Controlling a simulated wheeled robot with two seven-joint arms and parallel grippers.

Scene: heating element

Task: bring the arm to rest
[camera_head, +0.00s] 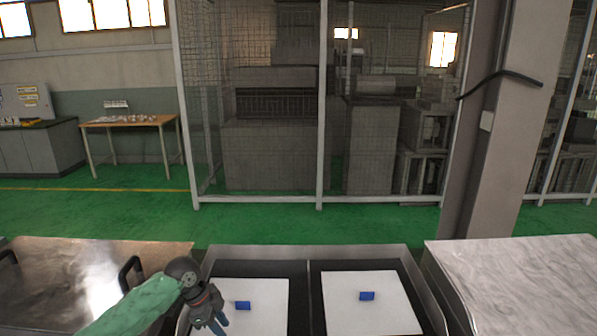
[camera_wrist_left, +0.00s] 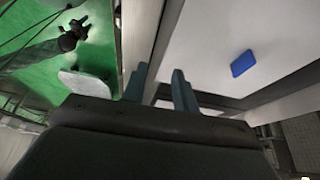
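My left gripper (camera_head: 209,325) comes in from the left on a green-sleeved arm, pointing down over the left part of the left white panel. In the left wrist view its two fingers (camera_wrist_left: 160,88) stand apart with nothing between them. A small blue block (camera_head: 243,305) lies on the left white panel (camera_head: 265,318), just right of the gripper and apart from it. Another blue block (camera_head: 367,296) lies on the right white panel (camera_head: 370,318). One blue block (camera_wrist_left: 242,63) on a white surface shows in the left wrist view.
The panels sit in a dark two-part tray (camera_head: 305,255) with a raised metal rim. A metal surface with black handles (camera_head: 130,271) is at left; a pale worktop (camera_head: 520,270) is at right. Behind are green floor, a mesh fence and a pillar (camera_head: 498,130).

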